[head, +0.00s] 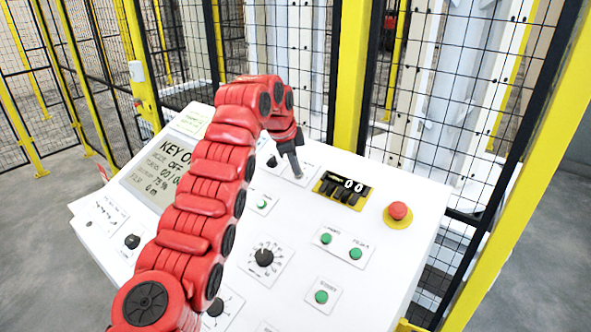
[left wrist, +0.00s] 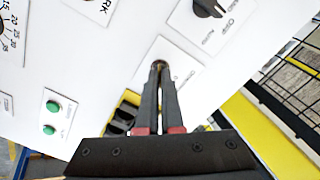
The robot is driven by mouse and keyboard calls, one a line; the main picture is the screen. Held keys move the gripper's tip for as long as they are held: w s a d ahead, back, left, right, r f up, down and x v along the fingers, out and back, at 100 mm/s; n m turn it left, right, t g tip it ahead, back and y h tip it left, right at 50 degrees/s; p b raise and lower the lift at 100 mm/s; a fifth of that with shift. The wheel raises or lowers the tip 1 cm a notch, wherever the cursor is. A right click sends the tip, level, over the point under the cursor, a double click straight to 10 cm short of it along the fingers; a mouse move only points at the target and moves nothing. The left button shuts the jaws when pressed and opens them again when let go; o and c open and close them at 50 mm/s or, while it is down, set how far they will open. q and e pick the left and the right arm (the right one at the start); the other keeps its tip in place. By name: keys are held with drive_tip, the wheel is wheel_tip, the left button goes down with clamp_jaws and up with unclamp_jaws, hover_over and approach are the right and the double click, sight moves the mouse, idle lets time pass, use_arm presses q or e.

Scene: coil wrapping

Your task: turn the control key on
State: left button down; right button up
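The control key sits in a small brass-coloured lock (left wrist: 161,65) on a white plate (left wrist: 150,53) of the sloped control panel. My left gripper (head: 298,174) points down at this plate in the head view. In the left wrist view its two dark fingers (left wrist: 160,68) are close together, with their tips at the lock and only a narrow gap between them. They appear shut on the key, whose body is mostly hidden by the fingertips. The panel's display (head: 170,165) shows "KEY O", with the rest covered by my red left arm. My right gripper is in neither view.
A black counter block (head: 341,190) and a red emergency button (head: 398,211) on yellow lie right of the gripper. Green buttons (head: 326,239) and a black dial (head: 264,257) are nearer. A black selector knob (left wrist: 208,8) is close by. Mesh fencing (head: 470,100) stands behind.

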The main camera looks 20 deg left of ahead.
use_arm(q)
drive_tip(key=m, duration=0.3)
drive_tip(key=shift+m, duration=0.4)
drive_tip(key=shift+m+b, duration=0.4)
drive_tip(key=shift+m, duration=1.5)
drive_tip(key=c, duration=1.1)
unclamp_jaws()
drive_tip(key=shift+o, duration=0.2)
drive_tip(key=shift+s, duration=0.1)
